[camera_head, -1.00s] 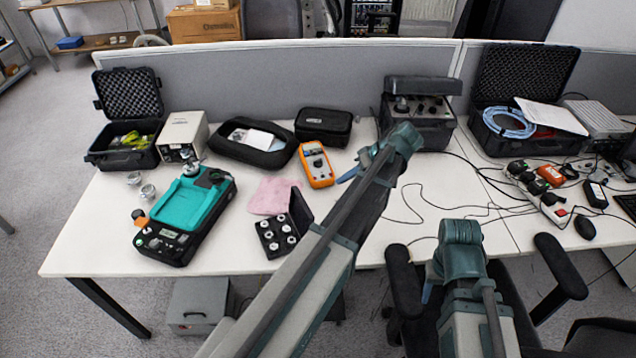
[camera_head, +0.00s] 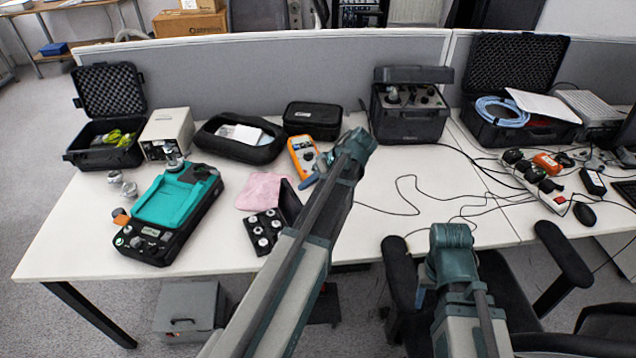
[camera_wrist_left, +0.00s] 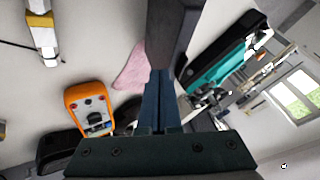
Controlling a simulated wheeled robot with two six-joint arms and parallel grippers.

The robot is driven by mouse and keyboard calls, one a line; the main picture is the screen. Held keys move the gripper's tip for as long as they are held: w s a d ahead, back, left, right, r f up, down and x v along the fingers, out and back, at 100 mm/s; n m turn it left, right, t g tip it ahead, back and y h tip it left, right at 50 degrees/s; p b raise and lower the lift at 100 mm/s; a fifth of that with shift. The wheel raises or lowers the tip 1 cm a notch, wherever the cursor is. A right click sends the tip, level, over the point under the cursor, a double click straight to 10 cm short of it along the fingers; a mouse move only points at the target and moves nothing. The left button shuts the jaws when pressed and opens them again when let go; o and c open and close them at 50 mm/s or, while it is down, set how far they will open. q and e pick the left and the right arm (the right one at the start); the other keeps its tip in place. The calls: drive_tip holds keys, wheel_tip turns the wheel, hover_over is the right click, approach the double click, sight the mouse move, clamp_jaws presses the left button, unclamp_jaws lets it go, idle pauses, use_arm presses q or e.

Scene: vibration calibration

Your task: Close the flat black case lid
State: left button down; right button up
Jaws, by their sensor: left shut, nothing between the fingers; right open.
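The flat black case (camera_head: 264,232) lies near the table's front edge with several silver round pieces in it. Its black lid (camera_head: 291,202) stands open, roughly upright, on the case's right side. My left gripper (camera_head: 309,183) is shut and empty, just right of and behind the lid. In the left wrist view its fingers (camera_wrist_left: 160,100) point at a dark upright slab, apparently the lid (camera_wrist_left: 172,35); whether they touch cannot be told. My right gripper (camera_head: 420,297) is open, low by the chair, mostly hidden behind its own wrist.
A pink cloth (camera_head: 262,190) lies behind the case. An orange multimeter (camera_head: 302,155) is behind my left gripper. A teal-and-black device (camera_head: 170,210) stands left of the case. Black cables (camera_head: 408,200) cross the table on the right; a chair (camera_head: 555,255) stands in front.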

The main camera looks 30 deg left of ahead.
use_arm(q)
drive_tip(key=shift+s+a+r, duration=0.15)
drive_tip(key=shift+s+a, duration=0.3)
drive_tip(key=shift+s, duration=0.15)
